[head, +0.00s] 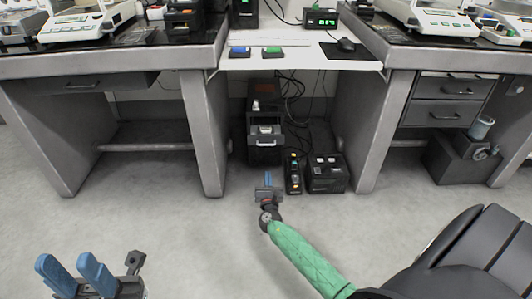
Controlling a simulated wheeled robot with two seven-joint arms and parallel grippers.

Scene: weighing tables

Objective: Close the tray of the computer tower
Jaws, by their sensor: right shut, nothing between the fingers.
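The dark computer tower (264,92) stands on the floor under the middle desk. Its tray (265,141) sticks out of the front toward me, with a light edge. My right gripper (268,175) is low in front of the tower, below the tray in the picture, its blue fingers together and empty. It appears apart from the tray. My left gripper (69,262) is at the bottom left, far from the tower, with its two blue fingers apart and nothing between them.
A power strip (293,173) and a black box (325,174) stand on the floor right of the tower. Cables hang behind it. Grey desk legs (203,130) flank the space.

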